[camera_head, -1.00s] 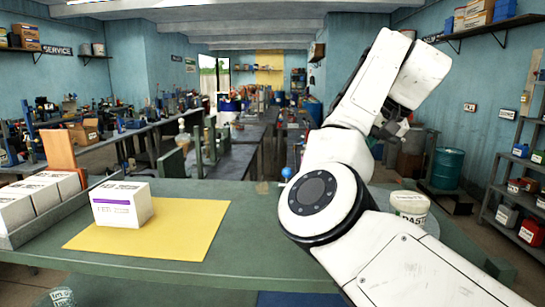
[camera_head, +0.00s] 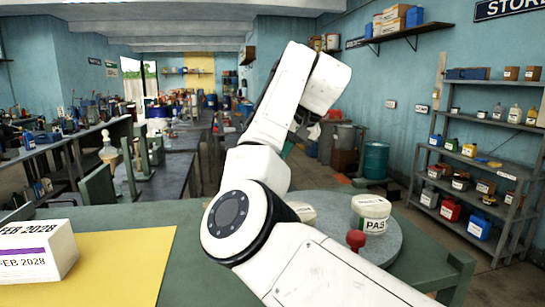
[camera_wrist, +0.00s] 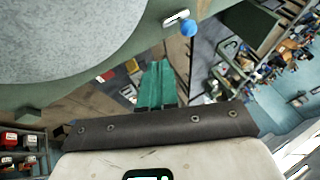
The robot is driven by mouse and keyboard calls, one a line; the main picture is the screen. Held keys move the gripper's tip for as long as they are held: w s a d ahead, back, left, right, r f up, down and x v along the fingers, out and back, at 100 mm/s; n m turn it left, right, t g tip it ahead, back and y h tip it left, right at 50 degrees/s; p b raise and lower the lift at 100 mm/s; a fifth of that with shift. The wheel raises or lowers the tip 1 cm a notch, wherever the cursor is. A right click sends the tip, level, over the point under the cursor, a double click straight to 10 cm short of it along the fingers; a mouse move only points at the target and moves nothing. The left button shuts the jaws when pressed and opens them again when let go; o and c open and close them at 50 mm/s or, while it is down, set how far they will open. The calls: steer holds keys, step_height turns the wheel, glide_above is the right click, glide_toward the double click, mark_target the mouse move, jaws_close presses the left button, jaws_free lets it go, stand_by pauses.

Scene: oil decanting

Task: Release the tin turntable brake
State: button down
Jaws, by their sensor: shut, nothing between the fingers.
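The turntable is a grey round disc (camera_head: 388,246) on the green table, partly hidden behind my arm in the head view. A white labelled tin (camera_head: 371,214) stands upright on it, and a second pale lid (camera_head: 302,212) shows partly behind my arm. A red knob (camera_head: 355,239) stands at the disc's near side. In the wrist view the disc (camera_wrist: 60,40) fills the upper left. A blue ball knob (camera_wrist: 188,28) sits beside a pale slotted plate (camera_wrist: 176,18) near the table edge. My gripper (camera_wrist: 157,66) is shut and empty, its green fingers apart from the blue knob.
A white dated box (camera_head: 35,252) sits on a yellow mat (camera_head: 125,265) at the left. Benches (camera_head: 165,168) with equipment lie behind the table.

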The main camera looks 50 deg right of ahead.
steer(key=p+x, duration=0.2)
steer(key=x, duration=0.6)
steer(key=shift+w+a+f+p, duration=0.2)
steer(key=shift+w+a+p, duration=0.5)
steer(key=shift+w+a, duration=0.2)
steer(key=shift+w+a+f, duration=0.3)
steer(key=shift+w+a, duration=0.15)
steer(key=shift+a, duration=0.05)
